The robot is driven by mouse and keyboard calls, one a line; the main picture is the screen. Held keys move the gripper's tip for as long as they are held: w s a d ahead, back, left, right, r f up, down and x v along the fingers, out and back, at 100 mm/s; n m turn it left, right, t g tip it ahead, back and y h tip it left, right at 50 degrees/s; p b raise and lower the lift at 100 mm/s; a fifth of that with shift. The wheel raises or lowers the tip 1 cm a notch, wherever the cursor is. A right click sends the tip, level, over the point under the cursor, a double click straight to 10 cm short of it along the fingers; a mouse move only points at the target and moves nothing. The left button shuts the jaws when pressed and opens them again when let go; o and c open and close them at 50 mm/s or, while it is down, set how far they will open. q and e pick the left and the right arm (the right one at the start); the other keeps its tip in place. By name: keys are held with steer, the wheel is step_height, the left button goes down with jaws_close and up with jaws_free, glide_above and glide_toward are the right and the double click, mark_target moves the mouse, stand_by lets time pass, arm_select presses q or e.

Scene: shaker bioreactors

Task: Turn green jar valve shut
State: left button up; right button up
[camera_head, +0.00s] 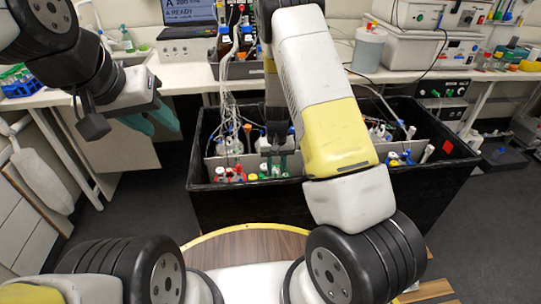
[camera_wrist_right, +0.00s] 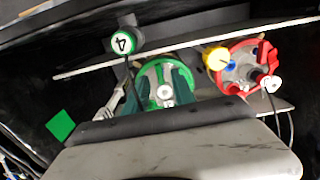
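The green jar valve (camera_wrist_right: 162,84) shows in the right wrist view as a bright green round top with a pale hub in its middle. The dark teal fingers of my right gripper (camera_wrist_right: 160,92) stand on either side of the hub, over the green top. Whether they press on the valve cannot be told. In the head view my right gripper (camera_head: 278,160) points down into the black tub (camera_head: 330,205), and the valve itself is hard to pick out there. My left gripper (camera_head: 150,120) hangs at the upper left, away from the tub, with its teal fingers apart and empty.
A red jar top (camera_wrist_right: 240,65) with a yellow cap (camera_wrist_right: 216,58) sits right of the green one. Tubes (camera_head: 230,115) rise from the tub. A bench with a laptop (camera_head: 188,15) runs behind.

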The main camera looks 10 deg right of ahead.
steer(key=shift+f, duration=1)
jaws_close()
